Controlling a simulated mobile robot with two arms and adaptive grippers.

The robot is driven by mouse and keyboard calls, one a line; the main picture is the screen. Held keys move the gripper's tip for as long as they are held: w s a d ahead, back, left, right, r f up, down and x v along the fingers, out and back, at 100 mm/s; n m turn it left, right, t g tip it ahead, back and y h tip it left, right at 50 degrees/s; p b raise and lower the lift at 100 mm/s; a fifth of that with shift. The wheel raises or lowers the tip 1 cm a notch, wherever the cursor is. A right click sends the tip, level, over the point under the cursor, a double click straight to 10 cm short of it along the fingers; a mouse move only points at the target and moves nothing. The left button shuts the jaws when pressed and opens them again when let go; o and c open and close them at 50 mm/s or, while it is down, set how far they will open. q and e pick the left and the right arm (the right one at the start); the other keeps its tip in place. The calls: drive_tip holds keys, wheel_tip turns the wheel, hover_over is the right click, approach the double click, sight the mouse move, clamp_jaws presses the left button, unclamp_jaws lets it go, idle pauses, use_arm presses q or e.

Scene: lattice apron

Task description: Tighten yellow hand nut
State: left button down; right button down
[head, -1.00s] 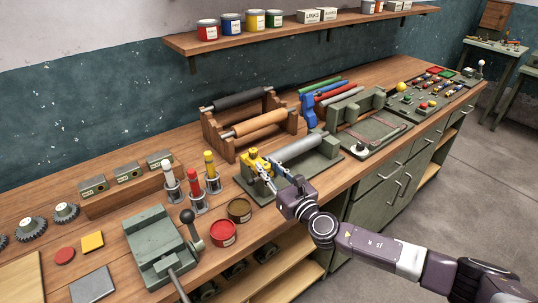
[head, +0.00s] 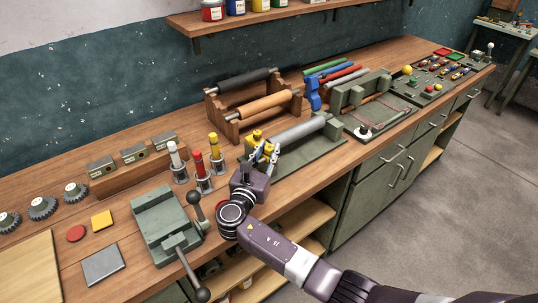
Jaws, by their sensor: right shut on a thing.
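The yellow hand nut (head: 267,150) sits at the near left end of a grey roller (head: 298,130) on a green base plate (head: 318,150). A yellow end block (head: 256,136) stands right behind it. My right gripper (head: 264,154) comes from the front right, with its fingers on either side of the nut. It is shut on the nut, and the fingers hide part of it. My left gripper is not in view.
A green clamp device with a lever (head: 160,220) stands to the left. Red, white and yellow markers (head: 199,165) stand in holders close to my gripper. A wooden rack with rollers (head: 258,105) is behind. The bench front edge is beneath my arm.

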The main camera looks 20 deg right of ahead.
drive_tip(key=shift+w+a+m+g+h+b, duration=0.1)
drive_tip(key=shift+m+g+h+b, duration=0.55)
drive_tip(key=shift+m+g+h, duration=0.2)
drive_tip(key=shift+r, duration=0.1)
drive_tip(key=c, duration=1.6)
unclamp_jaws()
drive_tip(key=v, duration=0.7)
drive_tip(key=shift+a, duration=0.2)
